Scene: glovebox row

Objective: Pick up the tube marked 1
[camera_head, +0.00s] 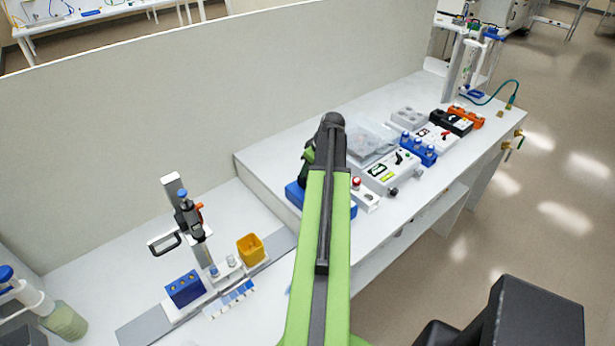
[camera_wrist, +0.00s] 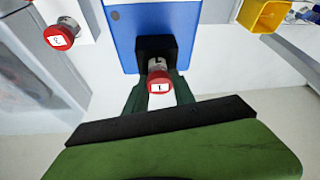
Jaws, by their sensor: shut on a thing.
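The tube marked 1 (camera_wrist: 159,82) has a red cap with a white label and a grey body. In the wrist view it is upright at the black holder on the blue block (camera_wrist: 122,30). My gripper (camera_wrist: 158,92) is shut on this tube, with a dark green finger on each side. The tube's lower part is hidden. In the head view my arm covers the tube, and the blue block (camera_head: 293,195) shows only at its edges.
A second red-capped tube (camera_wrist: 62,33), its label reading like 2, stands in a white holder at left in the wrist view. A yellow cup (camera_head: 251,249) stands left of my arm in the head view. Grey and blue devices (camera_head: 390,172) crowd the bench at right.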

